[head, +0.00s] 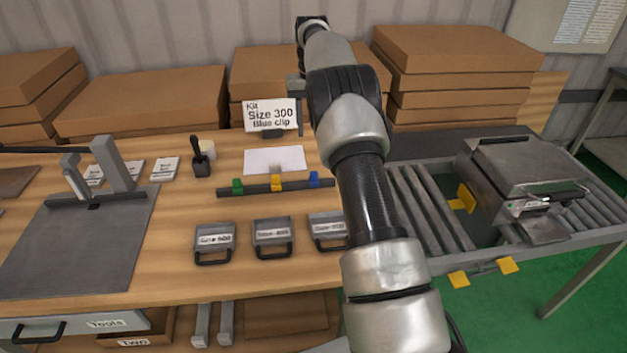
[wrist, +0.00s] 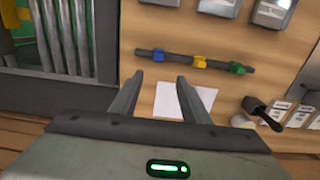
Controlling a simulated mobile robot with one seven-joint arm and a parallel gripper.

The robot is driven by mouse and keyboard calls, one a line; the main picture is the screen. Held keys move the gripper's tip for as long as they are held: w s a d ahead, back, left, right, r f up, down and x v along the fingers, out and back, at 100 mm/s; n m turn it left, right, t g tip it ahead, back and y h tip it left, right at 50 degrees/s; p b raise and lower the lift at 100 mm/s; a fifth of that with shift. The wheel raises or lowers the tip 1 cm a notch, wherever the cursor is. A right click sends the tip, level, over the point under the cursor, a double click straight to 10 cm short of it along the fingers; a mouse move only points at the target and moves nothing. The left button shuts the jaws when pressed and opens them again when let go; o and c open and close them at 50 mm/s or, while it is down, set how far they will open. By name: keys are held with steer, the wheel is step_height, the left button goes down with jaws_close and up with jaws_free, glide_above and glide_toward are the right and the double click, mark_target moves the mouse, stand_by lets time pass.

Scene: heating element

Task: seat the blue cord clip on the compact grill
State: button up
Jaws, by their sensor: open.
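The blue cord clip (head: 314,180) sits at the right end of a dark rail on the wooden bench. It also shows in the wrist view (wrist: 158,55), at the rail's left end there. A yellow clip (head: 276,183) and a green clip (head: 238,187) sit on the same rail. My gripper (wrist: 158,82) is open and empty, and its fingertips appear just below the blue clip in the wrist view, apart from it. In the head view my arm largely hides the gripper. The compact grill (head: 520,170), a grey metal box with a front handle, stands on the roller conveyor at right.
A white sheet (head: 274,160) lies behind the rail. A sign (head: 271,115) reads "Kit Size 300 Blue clip". Labelled handled plates (head: 272,238) lie in front of the rail. Cardboard boxes (head: 455,55) line the back. A dark scoop-like tool (head: 199,160) stands left.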

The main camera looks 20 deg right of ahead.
glide_above(314, 172)
steer(key=f, duration=0.6)
steer(key=f+b, duration=0.1)
steer(key=f, duration=0.2)
steer(key=shift+a+f, duration=0.3)
steer(key=shift+d+f, duration=0.15)
steer(key=shift+f, duration=1.25)
steer(key=shift+d+f, duration=0.15)
steer(key=shift+f, duration=1.25)
jaws_close()
